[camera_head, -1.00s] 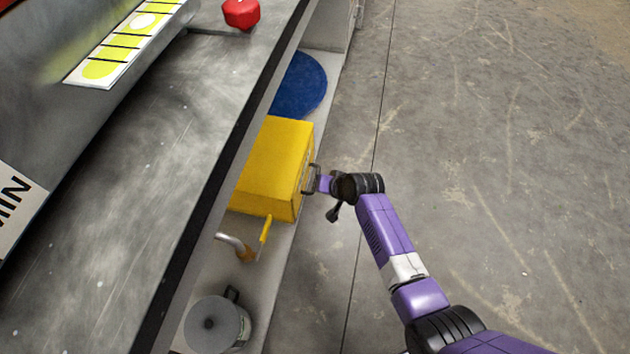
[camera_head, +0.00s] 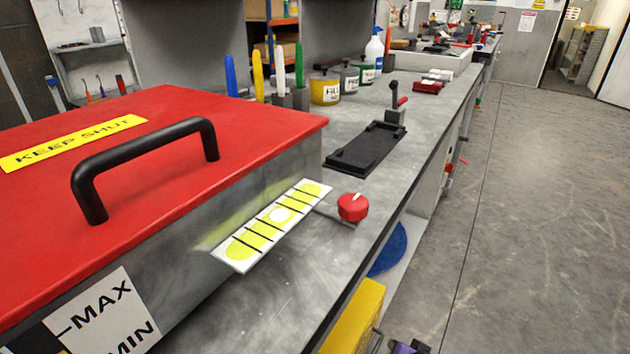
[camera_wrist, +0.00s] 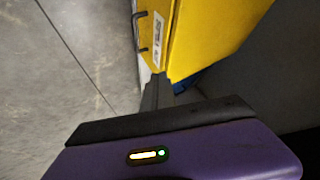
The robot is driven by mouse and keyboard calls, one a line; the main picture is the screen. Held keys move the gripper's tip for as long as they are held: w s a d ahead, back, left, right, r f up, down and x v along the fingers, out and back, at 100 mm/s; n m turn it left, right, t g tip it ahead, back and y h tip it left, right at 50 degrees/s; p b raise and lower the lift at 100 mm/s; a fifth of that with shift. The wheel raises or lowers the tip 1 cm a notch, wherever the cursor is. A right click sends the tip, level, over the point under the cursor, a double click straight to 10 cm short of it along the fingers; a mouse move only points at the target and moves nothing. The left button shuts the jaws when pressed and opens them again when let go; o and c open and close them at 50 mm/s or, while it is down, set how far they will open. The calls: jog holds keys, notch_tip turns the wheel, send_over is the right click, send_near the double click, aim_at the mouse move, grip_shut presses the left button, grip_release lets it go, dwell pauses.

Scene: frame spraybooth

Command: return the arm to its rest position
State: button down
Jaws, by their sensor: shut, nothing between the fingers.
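My gripper (camera_wrist: 157,92) shows in the wrist view as dark narrow fingers, closed together with nothing between them, beyond my purple wrist. A yellow box (camera_wrist: 210,35) with a dark handle (camera_wrist: 142,33) and a white label lies just beyond the fingertips. I cannot tell whether they touch it. In the head view only a small purple piece of my arm shows at the bottom edge, beside the yellow box (camera_head: 352,322) under the bench. The rest of the arm is out of frame.
The bench (camera_head: 300,290) runs along the left, with a red lid (camera_head: 230,125), a red knob (camera_head: 352,207) and a black tray (camera_head: 367,148). A blue disc (camera_head: 390,250) sits on the shelf below. The floor (camera_head: 540,230) to the right is clear.

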notch_tip(320, 180, up, 5)
jog(key=d+t+h, duration=0.1)
jog(key=t, duration=0.2)
jog(key=s+a+r+n+t, duration=0.15)
jog(key=s+r, duration=0.55)
jog(key=s, duration=0.7)
jog(key=s+r+n+t, duration=0.1)
jog(key=s+r+n, duration=0.1)
jog(key=s+r, duration=0.8)
jog(key=s+a+r+n+t, duration=0.15)
jog(key=s+r, duration=0.25)
jog(key=s, duration=1.3)
notch_tip(320, 180, up, 23)
jog(key=g+p, duration=0.1)
jog(key=p, duration=2.2)
jog(key=shift+d+h, duration=0.2)
jog(key=shift+h, duration=0.1)
jog(key=shift+a+f, duration=0.15)
